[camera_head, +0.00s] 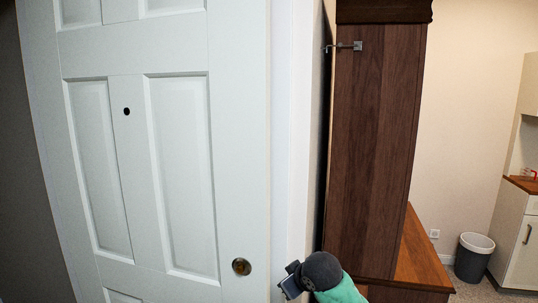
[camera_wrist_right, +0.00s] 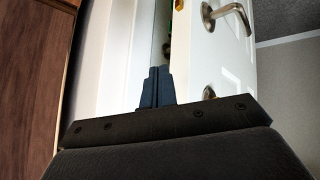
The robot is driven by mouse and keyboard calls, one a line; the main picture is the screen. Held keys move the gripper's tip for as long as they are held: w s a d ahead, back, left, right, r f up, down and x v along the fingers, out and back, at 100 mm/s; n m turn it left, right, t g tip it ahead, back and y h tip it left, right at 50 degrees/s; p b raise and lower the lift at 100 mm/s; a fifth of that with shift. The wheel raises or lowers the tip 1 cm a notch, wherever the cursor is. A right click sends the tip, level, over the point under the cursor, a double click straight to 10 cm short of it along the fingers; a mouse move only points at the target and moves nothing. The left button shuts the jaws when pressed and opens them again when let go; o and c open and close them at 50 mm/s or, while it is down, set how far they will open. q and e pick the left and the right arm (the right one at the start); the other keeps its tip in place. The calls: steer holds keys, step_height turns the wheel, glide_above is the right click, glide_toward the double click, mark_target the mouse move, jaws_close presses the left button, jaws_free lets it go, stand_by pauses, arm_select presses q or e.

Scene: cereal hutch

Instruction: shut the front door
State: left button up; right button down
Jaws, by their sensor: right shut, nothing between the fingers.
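The white panelled front door (camera_head: 178,175) fills the left of the head view. It has a peephole and a round lock (camera_head: 241,266) near its right edge. In the right wrist view the door (camera_wrist_right: 238,60) is at the right, with a lever handle (camera_wrist_right: 228,13) and the round lock (camera_wrist_right: 215,91). Its edge shows beside a narrow gap, so it appears ajar; how far is unclear. My right gripper (camera_wrist_right: 157,70) is shut and empty, by the door's edge; I cannot tell whether it touches. In the head view it (camera_head: 290,279) is low, right of the door. My left gripper is not in view.
A tall dark wooden cabinet (camera_head: 372,150) stands just right of the white door frame (camera_head: 298,130), close to my right arm. Farther right are a waste bin (camera_head: 474,256) and a pale cupboard (camera_head: 518,235). Some floor shows around the bin.

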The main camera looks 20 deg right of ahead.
mark_target(269, 159)
steer(key=w+d+r+y+p, duration=0.1)
steer(key=w+d+r+y, duration=0.2)
steer(key=r, duration=0.6)
steer(key=w+d+r+y+p, duration=0.1)
steer(key=w+d+r, duration=0.2)
steer(key=w+r, duration=0.35)
step_height(269, 159, up, 17)
steer(key=s+m+g+y, duration=0.2)
steer(key=m+g+y, duration=0.1)
steer(key=m+y, duration=0.75)
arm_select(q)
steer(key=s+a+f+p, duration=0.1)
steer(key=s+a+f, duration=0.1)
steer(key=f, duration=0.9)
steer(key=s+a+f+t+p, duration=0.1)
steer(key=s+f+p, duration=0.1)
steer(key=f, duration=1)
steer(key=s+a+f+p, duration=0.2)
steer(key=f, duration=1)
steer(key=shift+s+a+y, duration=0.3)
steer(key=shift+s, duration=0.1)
arm_select(e)
steer(key=w+a+n+y, duration=0.1)
steer(key=w+a, duration=0.2)
steer(key=a, duration=0.5)
steer(key=shift+w+a+n, duration=0.2)
steer(key=shift+w+n, duration=0.05)
steer(key=shift+n, duration=0.1)
steer(key=shift+r+y, duration=0.1)
steer(key=shift+y, duration=0.15)
